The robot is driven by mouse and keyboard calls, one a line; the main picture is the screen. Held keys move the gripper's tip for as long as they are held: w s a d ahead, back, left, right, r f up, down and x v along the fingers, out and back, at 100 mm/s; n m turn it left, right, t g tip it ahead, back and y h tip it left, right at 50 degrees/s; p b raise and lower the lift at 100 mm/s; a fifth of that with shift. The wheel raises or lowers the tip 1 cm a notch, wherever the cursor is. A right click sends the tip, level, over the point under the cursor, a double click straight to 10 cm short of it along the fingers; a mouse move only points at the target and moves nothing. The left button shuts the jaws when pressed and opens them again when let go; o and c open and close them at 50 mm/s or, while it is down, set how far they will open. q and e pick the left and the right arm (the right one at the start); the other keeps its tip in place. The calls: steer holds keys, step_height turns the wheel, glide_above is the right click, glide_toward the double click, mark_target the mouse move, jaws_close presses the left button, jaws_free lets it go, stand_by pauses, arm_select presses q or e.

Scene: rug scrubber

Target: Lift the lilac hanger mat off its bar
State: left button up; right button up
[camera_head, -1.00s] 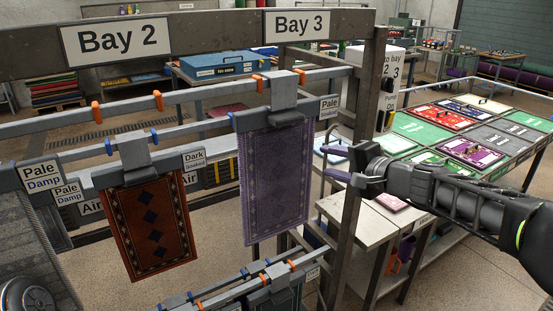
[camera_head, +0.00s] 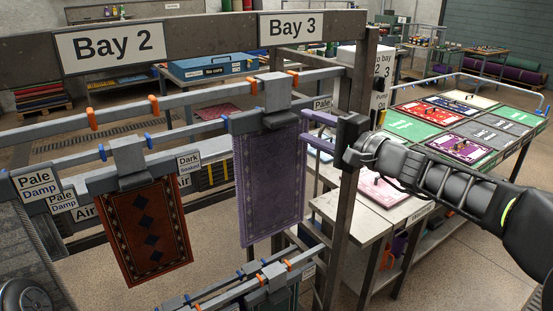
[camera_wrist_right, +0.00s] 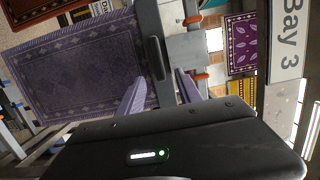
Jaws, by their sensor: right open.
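The lilac hanger mat (camera_head: 270,185) hangs upright under the Bay 3 sign, below a grey hanger block (camera_head: 272,93) seated on the bar. In the right wrist view the mat (camera_wrist_right: 75,70) fills the left, with the hanger's dark handle (camera_wrist_right: 156,58) at its upper edge. My right gripper (camera_head: 306,127) is open and empty, just right of the hanger and mat top. In the wrist view its two lilac-tinted fingers (camera_wrist_right: 160,77) point toward the handle, which lies ahead between them. Contact cannot be told. My left gripper is not in view.
A red-brown mat (camera_head: 145,230) hangs to the left under Bay 2. A steel post (camera_head: 352,190) stands close beside my right gripper. Orange and blue clips sit along the rails (camera_head: 200,97). A lower rail (camera_head: 250,285) runs below. A table of coloured mats (camera_head: 480,120) stands at right.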

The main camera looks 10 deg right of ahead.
mark_target(294, 120)
steer(key=shift+w+a+r+p, duration=0.1)
steer(key=shift+w+a+p, duration=0.1)
steer(key=shift+w+p, duration=0.25)
steer(key=p+x, duration=0.2)
steer(key=x, duration=0.1)
steer(key=shift+w+a, duration=0.1)
steer(key=shift+w, duration=0.15)
steer(key=shift+w+a, duration=0.15)
steer(key=shift+w, duration=0.15)
steer(key=shift+c, duration=0.5)
jaws_close()
stand_by(0.6)
